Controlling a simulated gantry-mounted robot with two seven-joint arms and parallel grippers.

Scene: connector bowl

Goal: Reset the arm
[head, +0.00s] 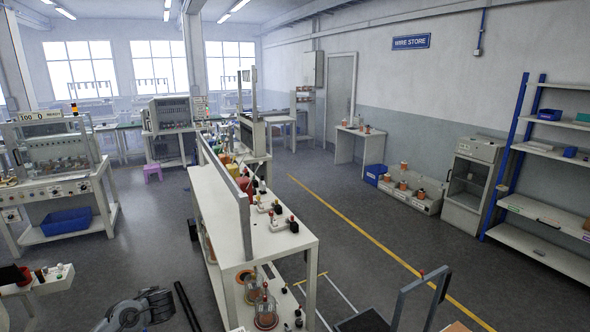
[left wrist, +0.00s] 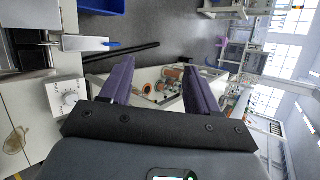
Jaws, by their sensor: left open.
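My left gripper (left wrist: 158,66) shows in the left wrist view, with its two purple fingers spread wide apart. Nothing is held between them. My right gripper is in neither view. No connector or bowl can be made out clearly.
A long white bench (head: 289,242) with small parts on top stands mid-room. A workstation (head: 65,184) with a blue bin (head: 66,221) is at left, and shelving (head: 545,212) at right. Black bars (head: 186,306) lie low in front. Grey floor (head: 145,235) is open between bench and workstation.

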